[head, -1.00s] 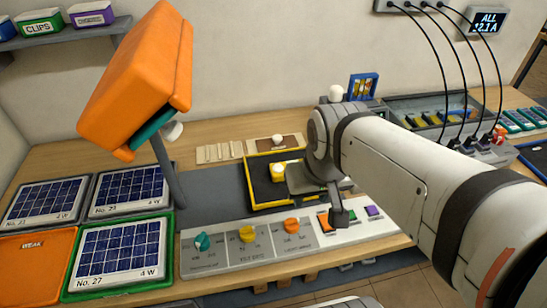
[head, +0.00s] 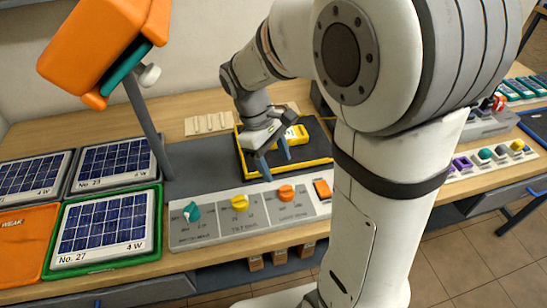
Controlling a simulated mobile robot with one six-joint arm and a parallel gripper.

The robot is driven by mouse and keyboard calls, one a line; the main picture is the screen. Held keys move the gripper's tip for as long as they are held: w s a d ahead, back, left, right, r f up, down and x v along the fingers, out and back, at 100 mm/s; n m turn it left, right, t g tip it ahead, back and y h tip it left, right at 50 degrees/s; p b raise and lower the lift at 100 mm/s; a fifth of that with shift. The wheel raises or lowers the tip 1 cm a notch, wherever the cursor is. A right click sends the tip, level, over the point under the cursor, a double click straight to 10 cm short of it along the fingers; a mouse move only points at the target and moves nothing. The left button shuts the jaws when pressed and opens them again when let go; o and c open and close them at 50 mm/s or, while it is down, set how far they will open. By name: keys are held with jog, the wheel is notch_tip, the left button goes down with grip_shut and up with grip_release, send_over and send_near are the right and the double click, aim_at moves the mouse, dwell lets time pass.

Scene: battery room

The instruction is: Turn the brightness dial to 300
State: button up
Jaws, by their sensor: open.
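A pale control panel (head: 258,221) runs along the bench's front edge. It carries a teal dial (head: 192,211) at left, a yellow dial (head: 239,203) in the middle and an orange dial (head: 286,192) at right. Their printed labels and scale numbers are too blurred to read surely, so I cannot tell which is the brightness dial. My gripper (head: 274,164) is open and empty, fingers pointing down, above the front of the yellow-rimmed black tray (head: 311,166). It is behind the yellow and orange dials and apart from all of them.
An orange lamp head (head: 108,38) on a grey post stands at left. Several solar panels (head: 105,222) lie beside the control panel. A yellow device (head: 297,134) sits in the tray. An orange button (head: 322,188) is right of the dials. My arm hides the panel's right part.

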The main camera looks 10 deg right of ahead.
aim_at(284, 187)
jog(key=shift+n, duration=0.3)
jog(key=x, duration=0.8)
jog(key=shift+w+f, duration=0.2)
jog(key=shift+f, duration=0.2)
jog(key=shift+c, duration=0.6)
jog(key=c, duration=0.9)
